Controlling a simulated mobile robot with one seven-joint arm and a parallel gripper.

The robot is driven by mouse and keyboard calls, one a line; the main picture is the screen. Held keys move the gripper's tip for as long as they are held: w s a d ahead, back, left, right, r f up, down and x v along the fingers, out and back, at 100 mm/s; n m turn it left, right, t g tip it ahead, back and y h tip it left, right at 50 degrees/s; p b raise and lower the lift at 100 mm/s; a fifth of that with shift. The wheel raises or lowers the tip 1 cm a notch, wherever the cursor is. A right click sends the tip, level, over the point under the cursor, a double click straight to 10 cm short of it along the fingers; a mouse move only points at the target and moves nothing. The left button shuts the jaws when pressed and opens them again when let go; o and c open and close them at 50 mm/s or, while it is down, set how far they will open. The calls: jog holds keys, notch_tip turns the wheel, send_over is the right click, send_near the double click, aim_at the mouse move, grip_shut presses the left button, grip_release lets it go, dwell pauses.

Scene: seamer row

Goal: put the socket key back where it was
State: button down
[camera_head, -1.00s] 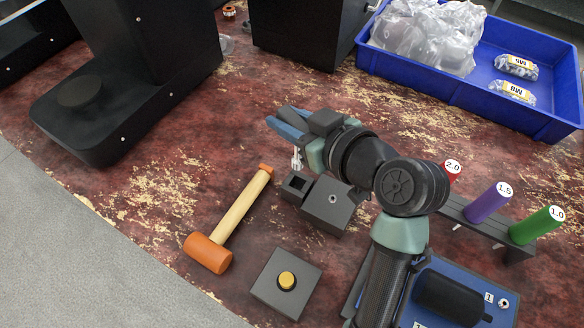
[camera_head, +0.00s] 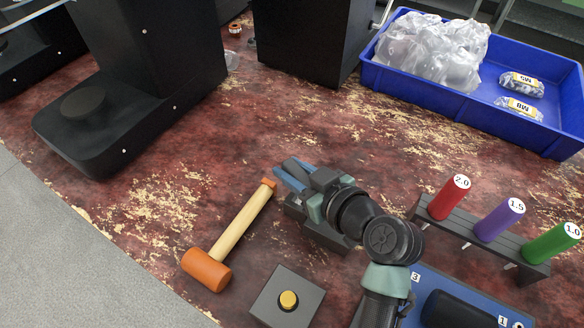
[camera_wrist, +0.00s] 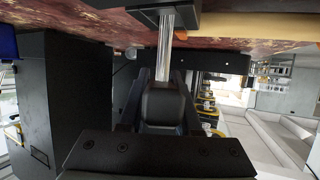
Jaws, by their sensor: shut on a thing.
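My gripper (camera_head: 288,174) is low over the small dark holder block (camera_head: 293,208), between the mallet and my arm. In the wrist view its jaws (camera_wrist: 164,78) are shut on the socket key (camera_wrist: 179,38), a bright silver shaft. The key's far end runs to the dark block (camera_wrist: 150,4) at the top edge of that view. I cannot tell how deep it sits in the block's socket. In the head view the key is hidden by the gripper, and most of the holder is covered by my wrist.
A mallet (camera_head: 236,226) with an orange head lies left of the holder. A black block with a yellow button (camera_head: 288,300) is in front. A rack with red (camera_head: 449,198), purple and green handles stands right. A blue tray (camera_head: 455,100) is at the back right.

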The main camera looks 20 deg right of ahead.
jog(key=c, duration=0.6)
grip_release()
jog(key=shift+f, duration=0.1)
jog(key=shift+r, duration=0.25)
jog(key=p+v, duration=0.1)
jog(key=v, duration=1.1)
jog(key=shift+w, duration=0.1)
